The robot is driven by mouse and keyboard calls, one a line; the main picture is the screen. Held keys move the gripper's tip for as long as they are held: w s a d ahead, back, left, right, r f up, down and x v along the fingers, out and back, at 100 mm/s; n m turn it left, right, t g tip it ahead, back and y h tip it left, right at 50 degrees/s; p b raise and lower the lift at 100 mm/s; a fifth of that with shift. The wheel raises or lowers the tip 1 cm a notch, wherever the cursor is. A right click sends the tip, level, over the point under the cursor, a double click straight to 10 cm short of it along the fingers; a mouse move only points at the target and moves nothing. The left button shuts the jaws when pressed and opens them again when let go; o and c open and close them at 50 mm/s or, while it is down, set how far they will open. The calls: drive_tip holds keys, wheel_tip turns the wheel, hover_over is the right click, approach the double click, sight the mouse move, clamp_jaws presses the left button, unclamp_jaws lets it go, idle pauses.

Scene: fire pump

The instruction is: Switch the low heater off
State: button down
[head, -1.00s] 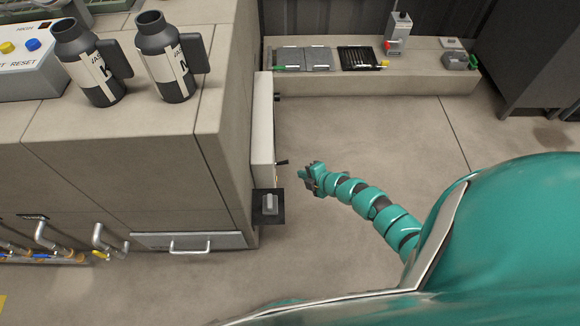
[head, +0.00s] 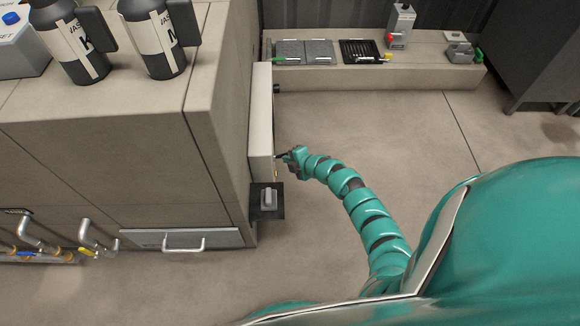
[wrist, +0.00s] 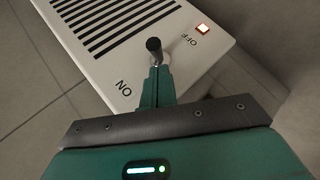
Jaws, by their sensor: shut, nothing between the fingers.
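The low heater (head: 261,122) is a pale upright panel on the side of the beige block in the head view. In the wrist view, the heater (wrist: 96,13) has black slots, the words ON and OFF, and a lit red-orange lamp (wrist: 202,28) by OFF. Its dark lever (wrist: 154,46) stands out from a round pivot between the two words. My gripper (wrist: 157,82) is shut and empty, with its fingertips right at the lever. I cannot tell whether they touch it. In the head view my gripper (head: 290,157) is beside the heater's lower right edge.
A small dark shelf with a grey block (head: 268,198) sits just below the heater. Two black flasks (head: 155,38) stand on the block's top. A low ledge (head: 370,78) with trays runs along the back wall. The floor right of the heater is open.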

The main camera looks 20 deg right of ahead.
drive_tip(key=shift+w+d+f+b, duration=0.3)
drive_tip(key=shift+w+f+b, duration=0.05)
drive_tip(key=shift+w, duration=0.2)
drive_tip(key=shift+f, duration=0.1)
drive_tip(key=shift+d+f+y+b, duration=0.15)
drive_tip(key=shift+y+b, duration=0.15)
drive_tip(key=shift+b, duration=0.25)
drive_tip(key=shift+s+d+f+m+t+b, duration=0.1)
drive_tip(key=shift+f+m+t+b, duration=0.15)
drive_tip(key=shift+b, duration=0.25)
drive_tip(key=s+d+r+m+t+y, duration=0.1)
drive_tip(key=s+d, duration=0.2)
drive_tip(key=s, duration=0.2)
drive_tip(key=s+d+t+y+p, duration=0.1)
drive_tip(key=s+d+y, duration=0.1)
drive_tip(key=s, duration=0.4)
drive_tip(key=shift+s+d+r+m, duration=0.2)
drive_tip(key=shift+d+r+m, duration=0.15)
drive_tip(key=shift+d, duration=0.4)
